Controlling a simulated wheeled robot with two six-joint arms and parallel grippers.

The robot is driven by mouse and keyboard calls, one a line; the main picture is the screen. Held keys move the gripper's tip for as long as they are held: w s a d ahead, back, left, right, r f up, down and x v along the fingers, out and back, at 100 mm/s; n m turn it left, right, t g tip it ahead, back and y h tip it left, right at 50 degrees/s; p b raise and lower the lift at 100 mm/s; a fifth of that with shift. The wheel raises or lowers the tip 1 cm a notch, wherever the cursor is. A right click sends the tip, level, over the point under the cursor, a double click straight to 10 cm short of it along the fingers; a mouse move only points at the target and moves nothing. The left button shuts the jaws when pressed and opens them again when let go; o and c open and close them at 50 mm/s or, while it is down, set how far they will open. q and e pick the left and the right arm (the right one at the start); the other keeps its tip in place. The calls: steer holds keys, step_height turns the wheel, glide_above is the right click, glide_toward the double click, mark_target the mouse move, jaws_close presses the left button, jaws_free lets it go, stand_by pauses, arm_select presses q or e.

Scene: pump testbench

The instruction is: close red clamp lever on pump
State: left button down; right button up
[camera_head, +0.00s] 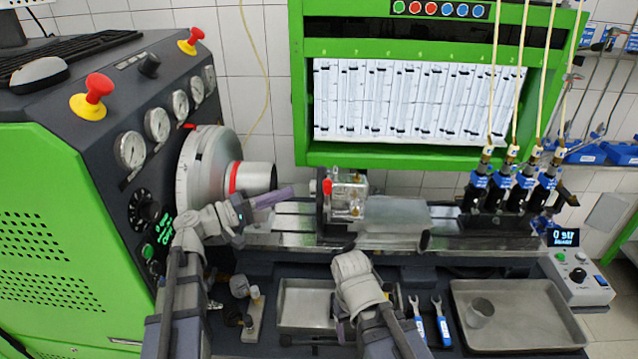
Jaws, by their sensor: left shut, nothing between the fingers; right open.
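The pump (347,197) is a small metal block with a shiny, partly clear front, mounted on the rail of the bench in the middle. A small red part (327,187), which looks like the clamp lever, stands upright at the pump's left side. My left gripper (288,192) is shut and empty. Its purple-grey fingers point right toward the pump, with a gap before the red part. My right gripper (318,338) is low in front of the bench, beneath my pale wrist, near the small tray. It is open, partly hidden, and well away from the pump.
The large silver motor drum (210,175) stands close behind my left gripper. Several black injectors (510,188) hang on hoses at the right. A small tray (302,303), blue-handled wrenches (441,325) and a large tray (515,335) lie in front.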

mark_target(328, 196)
arm_select(q)
steer(key=x, duration=1)
steer(key=shift+p, duration=0.35)
arm_select(e)
steer(key=shift+r, duration=0.4)
arm_select(q)
steer(key=shift+s, duration=0.1)
arm_select(e)
steer(key=shift+f, duration=0.15)
